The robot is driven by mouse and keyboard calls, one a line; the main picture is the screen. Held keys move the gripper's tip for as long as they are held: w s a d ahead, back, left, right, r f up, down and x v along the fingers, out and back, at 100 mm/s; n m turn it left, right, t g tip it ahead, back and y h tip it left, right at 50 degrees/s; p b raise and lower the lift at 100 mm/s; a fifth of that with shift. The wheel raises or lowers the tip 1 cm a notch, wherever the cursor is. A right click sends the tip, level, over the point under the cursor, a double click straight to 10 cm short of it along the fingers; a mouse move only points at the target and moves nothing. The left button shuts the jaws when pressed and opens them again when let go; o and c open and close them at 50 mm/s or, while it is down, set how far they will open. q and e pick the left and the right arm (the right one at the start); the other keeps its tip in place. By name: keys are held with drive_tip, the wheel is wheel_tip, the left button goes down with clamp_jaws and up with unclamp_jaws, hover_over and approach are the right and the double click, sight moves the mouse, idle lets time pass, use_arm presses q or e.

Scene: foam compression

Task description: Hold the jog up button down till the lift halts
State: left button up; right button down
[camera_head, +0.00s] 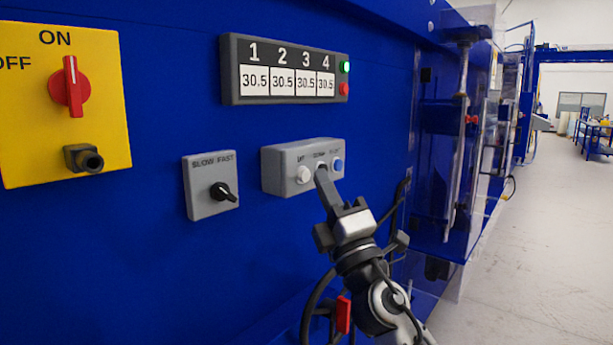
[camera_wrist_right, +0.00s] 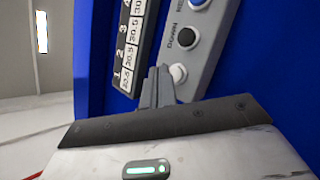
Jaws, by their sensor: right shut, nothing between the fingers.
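A grey button box (camera_head: 290,174) is on the blue machine wall, with a white button (camera_head: 304,174) at left and a blue button (camera_head: 338,165) at right. My right gripper (camera_head: 321,171) is shut and empty, its tips in front of the box and covering its middle. In the right wrist view, the shut fingers (camera_wrist_right: 162,72) are beside the white button (camera_wrist_right: 178,73). A black button (camera_wrist_right: 187,38) labelled DOWN shows there farther up. The white button's label is not clearly readable. I cannot tell whether the fingertips touch anything. My left gripper is not in view.
A display (camera_head: 285,72) above reads 30.5 under 1, 2, 3 and 4, with green and red round indicators at its right. A SLOW/FAST switch (camera_head: 211,187) and a yellow ON/OFF panel (camera_head: 100,120) are to the left. Clear guard panels (camera_head: 467,130) are at right.

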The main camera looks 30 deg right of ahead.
drive_tip(key=shift+w, duration=0.15)
drive_tip(key=shift+w+a, duration=0.15)
drive_tip(key=shift+w, duration=0.1)
drive_tip(key=shift+w+a, duration=0.2)
drive_tip(key=shift+w, duration=0.2)
idle(2.1)
drive_tip(key=shift+s, duration=0.1)
idle(4.2)
drive_tip(key=shift+s+d, duration=0.35)
drive_tip(key=shift+s, duration=0.35)
